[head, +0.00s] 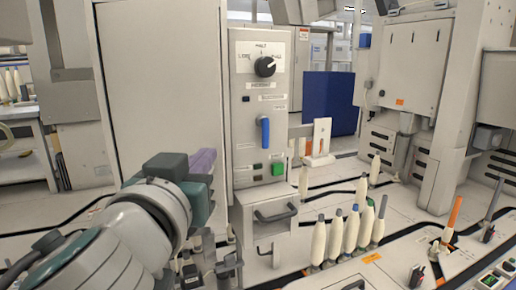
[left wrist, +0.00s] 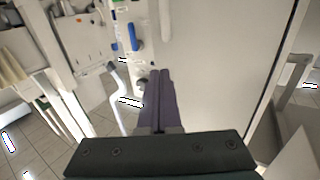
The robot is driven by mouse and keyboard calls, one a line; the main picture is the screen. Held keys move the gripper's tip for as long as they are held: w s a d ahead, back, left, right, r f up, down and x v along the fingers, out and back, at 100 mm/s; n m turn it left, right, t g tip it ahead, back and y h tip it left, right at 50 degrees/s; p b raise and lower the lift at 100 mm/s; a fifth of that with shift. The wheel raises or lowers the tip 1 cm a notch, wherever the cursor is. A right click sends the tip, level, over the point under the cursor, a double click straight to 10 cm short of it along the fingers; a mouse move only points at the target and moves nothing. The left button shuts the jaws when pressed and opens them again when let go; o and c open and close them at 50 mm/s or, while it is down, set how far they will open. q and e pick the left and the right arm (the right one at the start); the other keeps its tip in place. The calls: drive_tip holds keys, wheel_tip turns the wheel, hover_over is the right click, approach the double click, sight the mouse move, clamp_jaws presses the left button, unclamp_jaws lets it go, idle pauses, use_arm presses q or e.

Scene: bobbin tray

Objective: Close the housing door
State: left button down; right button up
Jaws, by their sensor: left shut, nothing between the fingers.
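A large plain beige panel (head: 155,85), which looks like the housing door, stands upright at the left of the head view. It also fills the right half of the left wrist view (left wrist: 225,60). Whether it stands fully flush with its frame I cannot tell. My left gripper (head: 207,158) is in front of the panel's lower right part, its purple fingers pointing toward it. In the left wrist view the fingers (left wrist: 158,90) lie together with nothing between them. Whether they touch the panel I cannot tell. My right gripper is not in view.
A control box (head: 262,100) with a black knob and a blue handle (head: 265,132) stands right of the panel. Below it is a drawer-like front with a dark handle (head: 275,212). Several bobbins (head: 336,235) stand at the lower right. A blue panel (head: 330,103) is behind.

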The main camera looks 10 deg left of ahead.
sight(222, 136)
use_arm(q)
drive_tip(key=shift+w+a, duration=0.15)
drive_tip(key=shift+w, duration=1.7)
drive_tip(key=w+b, duration=0.1)
drive_tip(key=w, duration=0.1)
drive_tip(key=w+b, duration=0.4)
drive_tip(key=w, duration=0.1)
drive_tip(key=shift+a+f, duration=0.2)
drive_tip(key=shift+a, duration=0.05)
drive_tip(key=shift+w+a+r, duration=0.15)
drive_tip(key=shift+w, duration=0.25)
drive_tip(key=shift+s+r, duration=0.1)
